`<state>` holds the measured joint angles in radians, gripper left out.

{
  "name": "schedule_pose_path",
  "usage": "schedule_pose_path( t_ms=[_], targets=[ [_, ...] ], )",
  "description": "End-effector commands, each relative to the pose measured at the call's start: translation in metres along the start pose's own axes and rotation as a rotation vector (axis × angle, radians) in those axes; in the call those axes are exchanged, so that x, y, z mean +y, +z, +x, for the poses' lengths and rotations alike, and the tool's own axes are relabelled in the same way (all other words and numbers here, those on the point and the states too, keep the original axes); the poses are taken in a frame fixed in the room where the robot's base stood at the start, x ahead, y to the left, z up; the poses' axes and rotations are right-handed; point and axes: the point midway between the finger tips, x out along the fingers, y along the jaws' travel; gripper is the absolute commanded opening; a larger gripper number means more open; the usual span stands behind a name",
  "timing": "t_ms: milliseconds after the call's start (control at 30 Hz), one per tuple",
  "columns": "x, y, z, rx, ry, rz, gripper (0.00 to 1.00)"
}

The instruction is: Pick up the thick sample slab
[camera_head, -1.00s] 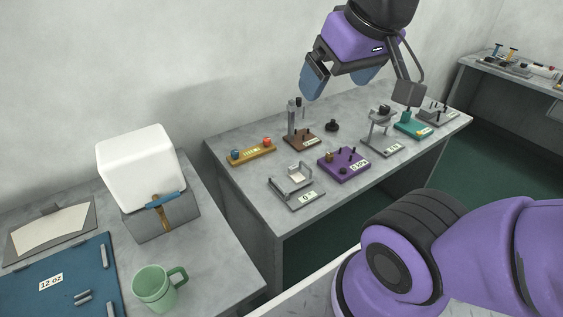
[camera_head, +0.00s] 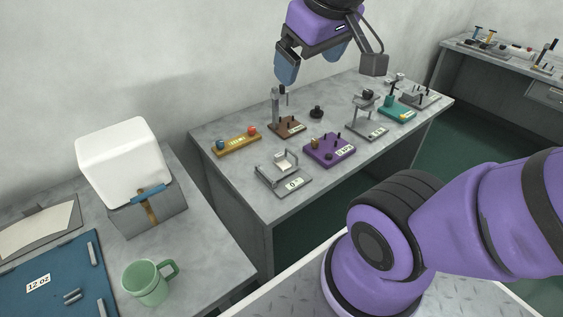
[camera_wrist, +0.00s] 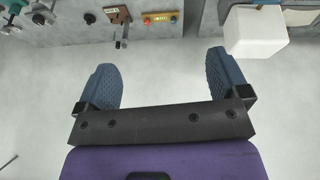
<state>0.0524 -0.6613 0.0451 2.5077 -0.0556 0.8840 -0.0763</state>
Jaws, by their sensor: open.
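My gripper (camera_head: 312,66) is open and empty, raised above the back of the middle table in the head view. Its two blue fingers stand wide apart in the wrist view (camera_wrist: 163,68), with only pale wall or floor between them. No piece is clearly marked as the thick sample slab. A small pale piece (camera_head: 285,161) sits in a grey fixture (camera_head: 289,184) at the table's front left; I cannot tell whether it is the slab. A large white block (camera_head: 122,160) rests on a grey box at left; it also shows in the wrist view (camera_wrist: 254,32).
The middle table (camera_head: 235,178) holds a yellow-brown rack (camera_head: 236,145), a purple fixture (camera_head: 330,150), a teal fixture (camera_head: 398,113) and other stands. A green mug (camera_head: 146,283) and a blue mat (camera_head: 60,262) are at lower left. Another table stands at far right.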

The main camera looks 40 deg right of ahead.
Motion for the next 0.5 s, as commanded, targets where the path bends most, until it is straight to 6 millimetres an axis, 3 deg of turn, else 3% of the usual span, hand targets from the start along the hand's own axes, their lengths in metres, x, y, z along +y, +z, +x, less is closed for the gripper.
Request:
schedule_pose_path(
  t_ms=[200, 500],
  targets=[
    [0.02, -0.035, 0.043, -0.122, 0.09, -0.212, 0.94],
    [0.049, -0.072, 0.115, -0.278, 0.109, -0.524, 0.94]
  ],
)
